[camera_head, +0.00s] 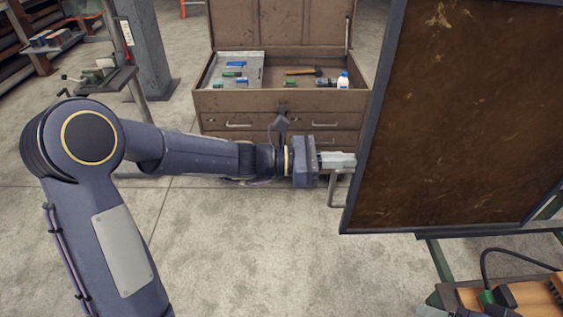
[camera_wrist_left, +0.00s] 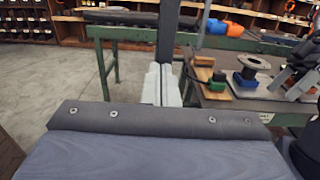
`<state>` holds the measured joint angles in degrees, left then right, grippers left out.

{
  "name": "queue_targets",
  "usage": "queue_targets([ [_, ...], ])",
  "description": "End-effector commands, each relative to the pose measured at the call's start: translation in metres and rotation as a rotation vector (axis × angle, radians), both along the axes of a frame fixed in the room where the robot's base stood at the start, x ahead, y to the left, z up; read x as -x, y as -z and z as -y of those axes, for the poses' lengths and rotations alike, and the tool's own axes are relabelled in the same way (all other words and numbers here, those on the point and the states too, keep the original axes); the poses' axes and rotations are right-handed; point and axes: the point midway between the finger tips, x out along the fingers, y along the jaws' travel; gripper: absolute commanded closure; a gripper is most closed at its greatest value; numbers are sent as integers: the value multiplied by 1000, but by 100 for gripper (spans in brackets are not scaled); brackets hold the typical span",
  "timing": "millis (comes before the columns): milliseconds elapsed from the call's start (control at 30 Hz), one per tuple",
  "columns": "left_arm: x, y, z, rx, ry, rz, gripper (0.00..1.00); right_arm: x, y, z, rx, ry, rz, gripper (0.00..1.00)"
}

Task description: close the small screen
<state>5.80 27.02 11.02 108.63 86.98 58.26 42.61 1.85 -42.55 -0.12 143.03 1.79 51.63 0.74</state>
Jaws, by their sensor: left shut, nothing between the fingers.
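The small screen (camera_head: 465,110) is a brown, stained panel in a dark grey frame, standing upright at the right of the head view. In the left wrist view its dark frame (camera_wrist_left: 168,35) shows nearly edge-on, as a narrow upright strip. A grey bracket-like handle (camera_head: 333,192) shows by its left edge. My left gripper (camera_head: 350,160) is shut and empty, with its fingertips at the screen's left edge, by the handle; I cannot tell whether they touch. The fingers also show in the left wrist view (camera_wrist_left: 161,85), in front of the frame strip.
A brown tool chest (camera_head: 283,98) with an open lid stands behind my left arm. The concrete floor (camera_head: 270,255) in front is clear.

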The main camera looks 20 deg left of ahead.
Motion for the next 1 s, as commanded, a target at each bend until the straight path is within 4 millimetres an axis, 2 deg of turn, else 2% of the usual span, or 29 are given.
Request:
queue_targets([
  [33,-3,3,22,3,10,1,100,0,7,0,0,0,0,28],
  [200,-20,4,80,3,9,1,100,0,18,0,0,0,0,28],
  [500,-47,1,167,2,4,0,100,0,27,0,0,0,0,28],
  [700,-58,0,203,1,2,-1,100,0,28,0,0,0,0,28],
  [800,-61,0,215,1,1,-1,100,0,28,0,0,0,0,28],
  [1000,-65,0,224,0,-1,0,100,0,28,0,0,0,0,28],
])
